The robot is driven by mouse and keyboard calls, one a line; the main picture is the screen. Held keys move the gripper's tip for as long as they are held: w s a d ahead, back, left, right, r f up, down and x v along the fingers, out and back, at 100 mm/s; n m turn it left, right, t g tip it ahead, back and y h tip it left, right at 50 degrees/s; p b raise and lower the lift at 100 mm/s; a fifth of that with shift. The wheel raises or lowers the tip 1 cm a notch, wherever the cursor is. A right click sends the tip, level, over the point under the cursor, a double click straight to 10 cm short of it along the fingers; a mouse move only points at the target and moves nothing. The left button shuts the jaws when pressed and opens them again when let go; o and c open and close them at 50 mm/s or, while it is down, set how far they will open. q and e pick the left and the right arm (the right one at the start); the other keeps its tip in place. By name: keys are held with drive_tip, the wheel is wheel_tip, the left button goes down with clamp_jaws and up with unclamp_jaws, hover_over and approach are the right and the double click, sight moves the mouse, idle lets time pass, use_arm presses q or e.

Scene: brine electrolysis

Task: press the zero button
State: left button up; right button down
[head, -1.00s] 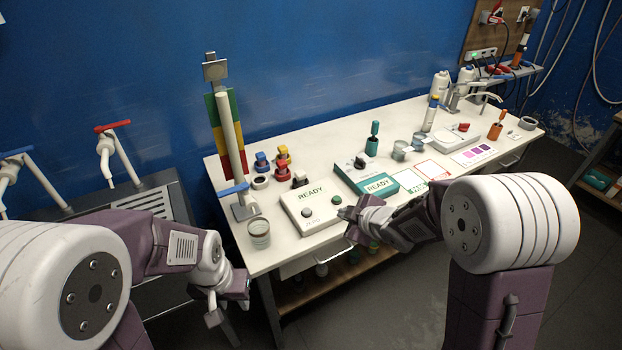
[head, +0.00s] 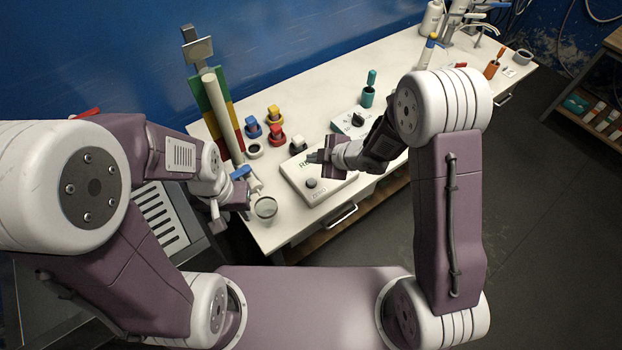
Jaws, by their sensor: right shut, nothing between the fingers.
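The white box (head: 322,202) with a partly covered display stands at the front of the bench. A dark round button (head: 311,183) sits on its top near the front, beside small lettering that looks like "zero". My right gripper (head: 312,157) is shut and empty, over the box's back right part, behind and apart from the dark button. It hides part of the display and the box's green button. My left gripper (head: 222,212) hangs low off the bench's left end, beside a glass beaker; its fingers are too unclear to read.
A glass beaker (head: 265,208) stands left of the box. A stand with a coloured board (head: 215,110) rises behind it. Red, yellow and blue capped pieces (head: 275,134) sit behind the box. A teal instrument (head: 346,123) stands to its right, partly behind my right arm.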

sight(314, 183)
wheel_tip(314, 183, down, 9)
drive_tip(key=b, duration=0.8)
drive_tip(key=shift+r, duration=0.1)
idle(1.5)
drive_tip(key=shift+f+b, duration=0.4)
drive_tip(key=shift+b, duration=0.05)
drive_tip(key=shift+f+b, duration=0.5)
drive_tip(key=shift+f, duration=0.05)
idle(0.5)
drive_tip(key=shift+r, duration=0.1)
drive_tip(key=shift+r+p, duration=0.85)
drive_tip(key=shift+p, duration=0.05)
drive_tip(key=shift+r, duration=0.1)
